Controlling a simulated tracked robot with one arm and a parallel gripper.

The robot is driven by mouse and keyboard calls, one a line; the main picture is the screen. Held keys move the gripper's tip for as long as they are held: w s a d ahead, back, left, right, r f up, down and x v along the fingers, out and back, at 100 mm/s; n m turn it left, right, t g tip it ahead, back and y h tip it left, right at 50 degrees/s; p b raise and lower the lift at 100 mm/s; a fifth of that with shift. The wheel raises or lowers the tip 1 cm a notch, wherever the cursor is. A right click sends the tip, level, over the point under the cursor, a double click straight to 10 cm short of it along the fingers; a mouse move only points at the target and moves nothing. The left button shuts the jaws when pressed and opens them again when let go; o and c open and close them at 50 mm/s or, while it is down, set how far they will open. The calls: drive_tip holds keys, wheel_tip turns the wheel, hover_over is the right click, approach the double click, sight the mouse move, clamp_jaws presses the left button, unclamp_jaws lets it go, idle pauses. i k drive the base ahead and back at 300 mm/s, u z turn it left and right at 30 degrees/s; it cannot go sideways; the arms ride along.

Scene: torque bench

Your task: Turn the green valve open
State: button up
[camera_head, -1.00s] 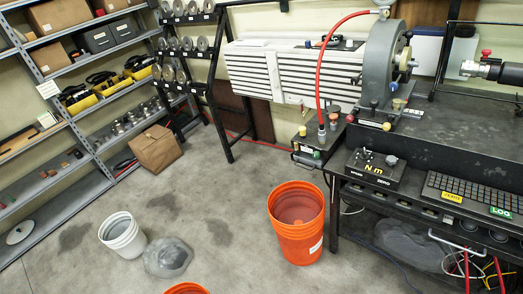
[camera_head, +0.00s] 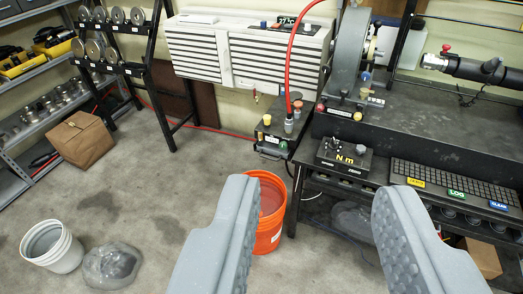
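My gripper (camera_head: 312,187) shows its two grey, ridged fingers wide apart, with nothing between them. A small green knob (camera_head: 284,145), which looks like the green valve, sits low on the front of a dark valve box (camera_head: 270,147) at the left end of the bench. It is too small in the picture to tell its setting. An orange knob and a yellowish one stand on top of the box, with a red hose rising from a fitting there. In the picture, the box lies above and slightly left of the gap between my fingertips, apart from them.
An orange bucket (camera_head: 268,236) stands on the floor below the box, partly hidden by my left finger. The dark bench (camera_head: 445,135) carries an N·m unit (camera_head: 343,158) and a keyboard (camera_head: 455,188). A white bucket (camera_head: 51,247) stands at left.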

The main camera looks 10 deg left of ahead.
sight(283, 145)
drive_tip(key=u, duration=0.1)
drive_tip(key=i, duration=1)
drive_tip(key=z, duration=0.05)
